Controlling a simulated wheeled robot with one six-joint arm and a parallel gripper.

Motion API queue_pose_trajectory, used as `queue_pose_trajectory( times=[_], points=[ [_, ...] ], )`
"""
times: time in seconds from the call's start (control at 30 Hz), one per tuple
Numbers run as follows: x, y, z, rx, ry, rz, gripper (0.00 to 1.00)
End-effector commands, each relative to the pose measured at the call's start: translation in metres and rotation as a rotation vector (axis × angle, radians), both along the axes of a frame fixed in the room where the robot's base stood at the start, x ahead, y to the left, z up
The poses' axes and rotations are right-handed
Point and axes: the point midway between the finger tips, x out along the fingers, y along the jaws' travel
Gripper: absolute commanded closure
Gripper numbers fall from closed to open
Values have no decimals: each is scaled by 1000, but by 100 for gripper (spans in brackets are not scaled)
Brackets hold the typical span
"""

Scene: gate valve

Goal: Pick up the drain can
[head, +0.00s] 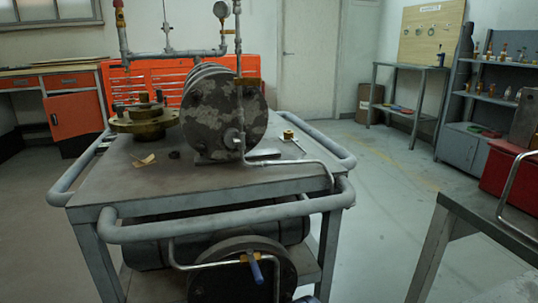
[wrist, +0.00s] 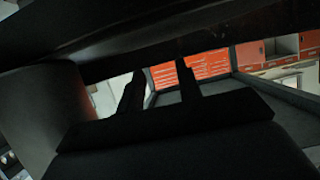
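I cannot pick out a drain can for certain in either view. A brown bin-like container (head: 368,103) stands on the floor at the back, beside the far bench, but I cannot tell whether it is the can. My gripper (wrist: 160,82) shows in the wrist view as two dark fingers set apart, with nothing seen between them but the background. The gripper does not show in the head view.
A grey railed cart (head: 220,190) carries a valve body (head: 222,110) with pipes and a brass flange (head: 143,118). A lower pipe assembly (head: 243,270) sticks out in front. A red toolbox (head: 510,170) sits on a right-hand table. Floor between them is clear.

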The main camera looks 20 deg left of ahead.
Motion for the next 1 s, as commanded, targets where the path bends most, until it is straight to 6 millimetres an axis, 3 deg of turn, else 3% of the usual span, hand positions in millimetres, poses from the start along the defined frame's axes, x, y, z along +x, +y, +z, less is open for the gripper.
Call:
queue_pose_trajectory(
  times=[0.03,0.63,1.0],
  points=[
    [0,0,-7,0,0,0,62],
    [0,0,-7,0,0,0,13],
    [-5,-4,-3,-1,1,0,12]
  ],
)
